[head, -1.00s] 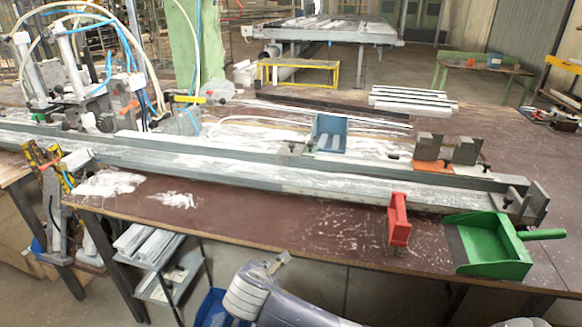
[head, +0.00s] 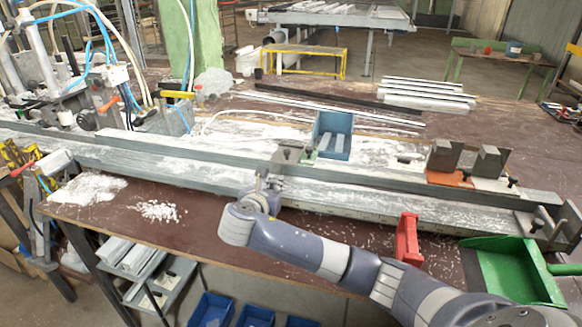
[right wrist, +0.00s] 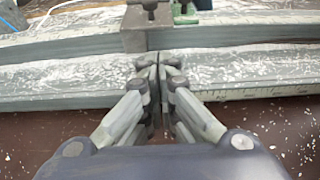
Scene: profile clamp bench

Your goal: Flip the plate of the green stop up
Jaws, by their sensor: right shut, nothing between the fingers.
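My right gripper (head: 268,172) is over the long steel profile, just in front of a grey stop block (head: 290,154). In the right wrist view its fingers (right wrist: 160,72) are shut together with nothing between them, close to the grey block (right wrist: 134,32) with a dark knob on top. A small green part (right wrist: 185,13), apparently the green stop, is right behind and to the right of that block. In the head view the green part (head: 310,157) is small beside the blue bin; its plate's position cannot be told. My left gripper is not in view.
A blue bin (head: 333,134) stands behind the rail. Grey blocks on an orange base (head: 447,178) stand farther right. A red block (head: 408,240) and a green dustpan (head: 505,268) are near the front edge. White chips lie on the table.

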